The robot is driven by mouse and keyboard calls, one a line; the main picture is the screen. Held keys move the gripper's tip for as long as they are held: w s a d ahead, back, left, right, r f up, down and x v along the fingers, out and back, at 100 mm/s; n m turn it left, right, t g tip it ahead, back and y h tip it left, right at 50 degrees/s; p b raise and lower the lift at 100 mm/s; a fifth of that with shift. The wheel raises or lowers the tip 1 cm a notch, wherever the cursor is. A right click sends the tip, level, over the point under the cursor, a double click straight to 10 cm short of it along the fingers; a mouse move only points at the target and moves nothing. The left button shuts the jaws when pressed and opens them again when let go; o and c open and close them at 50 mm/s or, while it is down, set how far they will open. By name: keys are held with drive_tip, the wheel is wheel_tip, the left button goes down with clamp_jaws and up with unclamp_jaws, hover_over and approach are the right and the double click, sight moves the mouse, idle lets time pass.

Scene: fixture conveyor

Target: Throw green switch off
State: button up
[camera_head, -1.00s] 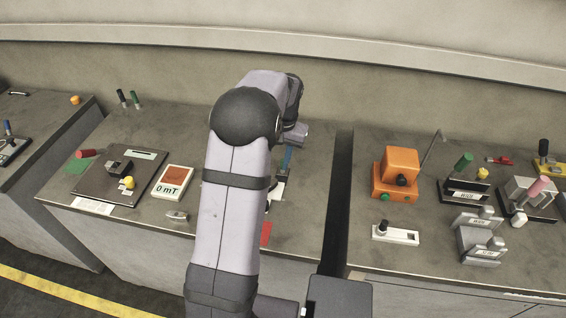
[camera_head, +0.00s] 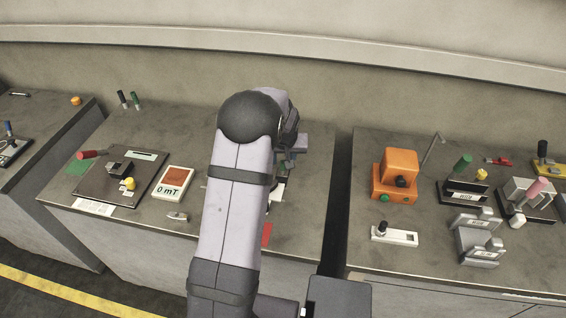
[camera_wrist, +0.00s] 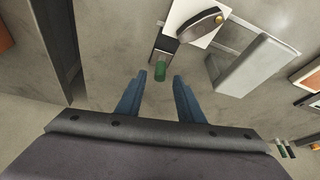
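In the wrist view a green switch handle (camera_wrist: 160,71) stands on a dark base beside a white plate (camera_wrist: 190,22). My gripper (camera_wrist: 161,76) has two blue fingers spread apart with an empty gap. The green handle shows just ahead of the gap, between the lines of the fingertips; I cannot tell the depth between them. In the head view my arm covers most of this spot, and only part of the white plate (camera_head: 279,191) shows beside it.
A grey metal block (camera_wrist: 250,65) lies close to the right finger in the wrist view. In the head view a 0 mT meter (camera_head: 173,183) lies left of my arm. An orange device (camera_head: 398,170) and another green-handled switch (camera_head: 462,165) stand on the right table.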

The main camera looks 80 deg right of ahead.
sight(283, 167)
drive_tip(key=shift+p+x, duration=0.8)
drive_tip(key=shift+x, duration=1.75)
drive_tip(key=shift+c, duration=0.7)
clamp_jaws()
